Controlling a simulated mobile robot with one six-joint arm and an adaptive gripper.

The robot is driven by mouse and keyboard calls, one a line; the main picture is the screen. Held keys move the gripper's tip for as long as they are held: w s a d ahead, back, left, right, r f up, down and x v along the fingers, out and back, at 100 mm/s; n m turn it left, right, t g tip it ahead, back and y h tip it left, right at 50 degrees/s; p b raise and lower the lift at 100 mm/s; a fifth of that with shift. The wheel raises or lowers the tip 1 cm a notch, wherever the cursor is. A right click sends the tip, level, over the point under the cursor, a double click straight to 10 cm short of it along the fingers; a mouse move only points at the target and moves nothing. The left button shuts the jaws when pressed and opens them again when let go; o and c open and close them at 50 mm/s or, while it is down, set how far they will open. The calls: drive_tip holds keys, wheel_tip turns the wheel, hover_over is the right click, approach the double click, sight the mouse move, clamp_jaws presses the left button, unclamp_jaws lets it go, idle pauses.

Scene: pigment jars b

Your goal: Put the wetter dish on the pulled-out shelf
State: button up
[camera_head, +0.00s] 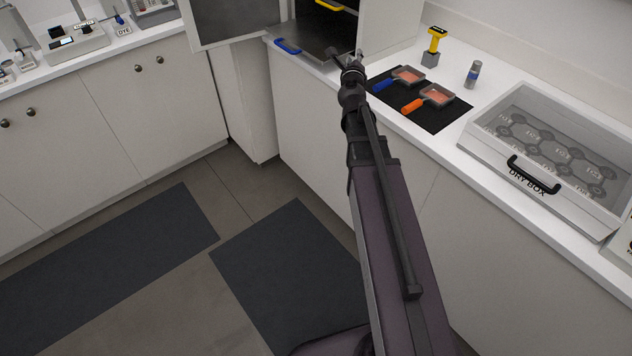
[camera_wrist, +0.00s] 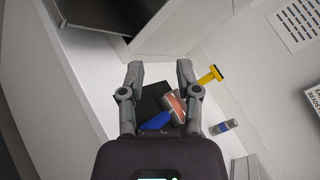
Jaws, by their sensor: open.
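Two small square dishes with pinkish-orange contents lie on a black mat (camera_head: 427,115). The blue-handled dish (camera_head: 408,77) is farther back, and the orange-handled dish (camera_head: 437,95) is nearer. I cannot tell from their look which is wetter. A grey pulled-out shelf (camera_head: 312,43) with a blue front handle (camera_head: 287,46) juts from the open cabinet, left of the mat. My gripper (camera_head: 352,60) is open and empty, between the shelf and the mat. In the wrist view, the blue-handled dish (camera_wrist: 173,106) shows between the spread fingers of my gripper (camera_wrist: 159,68), apart from them.
The cabinet's open door (camera_head: 235,20) stands left of the shelf, and a yellow handle (camera_head: 335,6) shows inside above it. A clear-lidded dry box (camera_head: 550,145) fills the right counter.

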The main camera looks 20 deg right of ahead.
drive_tip(key=s+a+f+n+g+y, duration=0.2)
drive_tip(key=s+a+f+n+y, duration=0.15)
drive_tip(key=a+n+y, duration=0.45)
drive_tip(key=s+a+f+n+g+y, duration=0.3)
drive_tip(key=a+f+n+y, duration=0.15)
drive_tip(key=a+n, duration=0.75)
drive_tip(key=s+f+n+g+h, duration=0.2)
drive_tip(key=s+f+n+g, duration=0.3)
drive_tip(key=s, duration=0.5)
drive_tip(key=s+f+n+g+h, duration=0.3)
drive_tip(key=s+f+n+g, duration=0.3)
drive_tip(key=s, duration=0.4)
drive_tip(key=shift+s+d+g, duration=0.15)
drive_tip(key=shift+s+g, duration=0.25)
